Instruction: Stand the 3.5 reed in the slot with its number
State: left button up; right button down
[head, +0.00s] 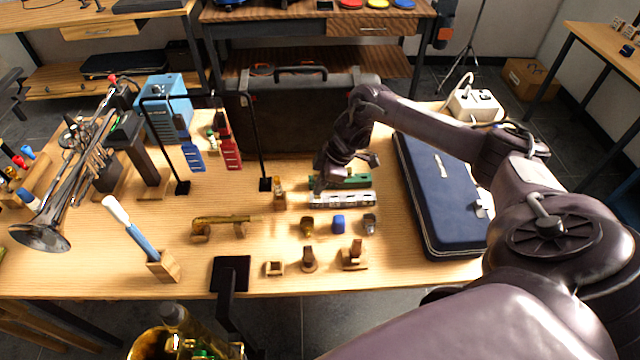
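My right gripper (322,183) reaches down over the middle of the table, at the left end of a silver-white slotted strip (343,199) and a green strip (356,181) behind it. The gripper is small and dark here, and I cannot tell whether its fingers are open or hold anything. I cannot make out a reed or any slot numbers. A small tan upright piece (279,191) stands just left of the gripper. My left gripper is not in view.
A blue case (440,195) lies right of the strips, and a dark case (295,125) stands behind. A black hanging frame (263,150) is to the left. Small mouthpiece-like pieces (307,226) stand in front. A trumpet (75,180) is at far left.

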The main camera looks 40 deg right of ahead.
jog(key=c, duration=2.1)
grip_release()
jog(key=shift+c, duration=0.2)
jog(key=o, duration=0.5)
jog(key=shift+o, duration=0.2)
jog(key=b+v, duration=0.1)
jog(key=v, duration=0.6)
jog(key=shift+r, duration=0.4)
jog(key=shift+r, duration=0.1)
